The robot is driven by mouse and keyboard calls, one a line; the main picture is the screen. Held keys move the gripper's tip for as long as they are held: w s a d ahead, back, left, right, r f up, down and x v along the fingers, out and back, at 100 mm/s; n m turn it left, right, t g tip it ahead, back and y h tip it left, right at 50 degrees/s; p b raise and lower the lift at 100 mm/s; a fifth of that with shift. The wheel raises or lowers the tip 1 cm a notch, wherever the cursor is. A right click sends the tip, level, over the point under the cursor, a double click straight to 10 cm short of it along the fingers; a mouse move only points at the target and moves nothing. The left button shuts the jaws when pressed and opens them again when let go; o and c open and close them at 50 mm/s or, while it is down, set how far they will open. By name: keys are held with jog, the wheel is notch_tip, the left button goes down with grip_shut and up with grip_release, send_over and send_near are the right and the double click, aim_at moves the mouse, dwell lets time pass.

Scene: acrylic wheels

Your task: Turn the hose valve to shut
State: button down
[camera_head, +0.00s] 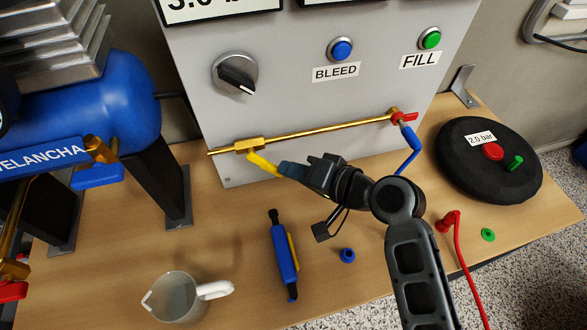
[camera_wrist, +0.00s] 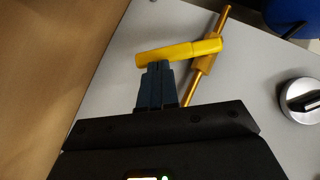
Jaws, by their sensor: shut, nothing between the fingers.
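A brass pipe (camera_head: 320,133) runs across the lower front of the grey panel, with a brass valve body (camera_head: 249,145) near its left end. A yellow lever (camera_head: 263,163) on this valve stands out at an angle to the pipe, down and right. In the wrist view the yellow lever (camera_wrist: 190,50) crosses the brass pipe (camera_wrist: 206,62) at a slant. My gripper (camera_head: 284,168) is shut, with nothing between its fingers. Its blue-grey fingertips (camera_wrist: 157,68) are together against or just beside the lever's free end; contact cannot be told for certain.
A red fitting (camera_head: 403,117) and blue hose (camera_head: 409,150) are at the pipe's right end. A black wheel (camera_head: 455,165), blue-and-black tool (camera_head: 284,255), blue ring (camera_head: 347,255) and mug (camera_head: 178,297) rest on the wooden table (camera_head: 235,220). A blue tank (camera_head: 110,100) stands left.

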aim_at(277, 176)
jog(key=shift+a+f+y+b, duration=0.1)
jog(key=shift+f+y+b, duration=0.25)
jog(key=shift+b, duration=0.2)
jog(key=f+m+y+b, duration=0.1)
jog(key=b, duration=0.1)
jog(key=a+f+m+b, duration=0.1)
jog(key=b, duration=0.1)
jog(key=shift+s+t+y+b, duration=0.15)
jog(key=shift+t+y+b, duration=0.15)
jog(key=shift+y+b, duration=0.1)
jog(key=shift+s+a+f+m+y+b, duration=0.25)
jog(key=shift+a+m+y+b, duration=0.35)
jog(key=shift+b, duration=0.6)
jog(key=shift+a+f+b, duration=0.1)
jog(key=shift+a+b, duration=0.1)
jog(key=shift+b, duration=0.1)
jog(key=shift+a, duration=0.1)
jog(key=v, duration=0.7)
jog(key=shift+s+d+b, duration=0.25)
jog(key=shift+d+b, duration=0.05)
jog(key=shift+d, duration=0.05)
jog(key=shift+s+f, duration=0.1)
jog(key=shift+s, duration=0.05)
